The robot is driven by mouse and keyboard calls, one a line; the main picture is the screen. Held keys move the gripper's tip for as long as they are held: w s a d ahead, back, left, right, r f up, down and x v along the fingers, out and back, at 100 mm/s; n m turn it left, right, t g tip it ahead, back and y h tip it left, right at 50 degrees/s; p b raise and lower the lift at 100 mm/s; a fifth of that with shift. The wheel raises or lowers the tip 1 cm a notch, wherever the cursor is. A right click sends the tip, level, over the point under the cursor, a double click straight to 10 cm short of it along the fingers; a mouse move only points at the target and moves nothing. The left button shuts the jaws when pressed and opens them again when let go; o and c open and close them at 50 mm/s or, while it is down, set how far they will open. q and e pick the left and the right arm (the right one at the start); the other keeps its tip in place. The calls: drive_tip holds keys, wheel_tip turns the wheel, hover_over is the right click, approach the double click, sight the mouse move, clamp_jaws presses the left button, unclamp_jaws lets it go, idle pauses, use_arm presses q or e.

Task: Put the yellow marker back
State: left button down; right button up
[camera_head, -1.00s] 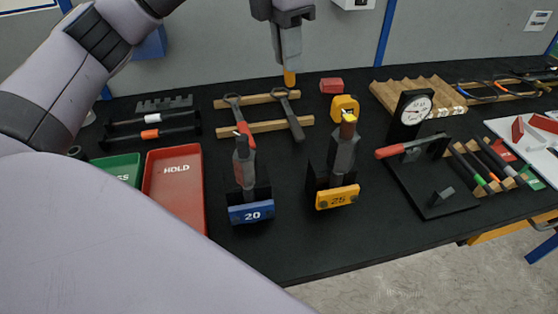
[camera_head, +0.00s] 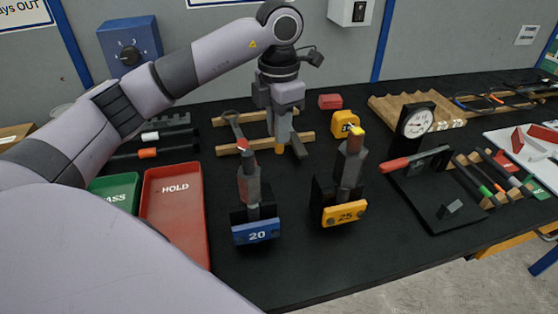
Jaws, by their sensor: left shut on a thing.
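My left gripper (camera_head: 283,128) hangs downward over the back middle of the bench, in front of the wall. It is shut on the yellow marker (camera_head: 280,149), whose yellow-orange end shows just below the fingertips. The rest of the marker is hidden by the fingers. The held end overlaps the wooden rack with wrenches (camera_head: 258,146) in the picture; I cannot tell whether it touches anything. A dark rack at the left holds dark rods with white and orange bands (camera_head: 148,152). My right gripper is out of view.
Red HOLD tray (camera_head: 174,240) and green tray (camera_head: 115,190) lie at the left. Two upright tools stand in a blue 20 holder (camera_head: 256,232) and a yellow 25 holder (camera_head: 344,213). A dial gauge (camera_head: 416,121) and a red-handled fixture (camera_head: 440,205) stand at the right.

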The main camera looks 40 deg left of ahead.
sight(279, 152)
use_arm(q)
wheel_tip(279, 152, down, 8)
drive_tip(key=shift+f+p, duration=0.15)
drive_tip(key=shift+p, duration=0.15)
drive_tip(key=shift+f, duration=0.25)
drive_tip(key=c, duration=1.1)
unclamp_jaws()
drive_tip(key=shift+o, duration=0.2)
drive_tip(key=shift+r, duration=0.1)
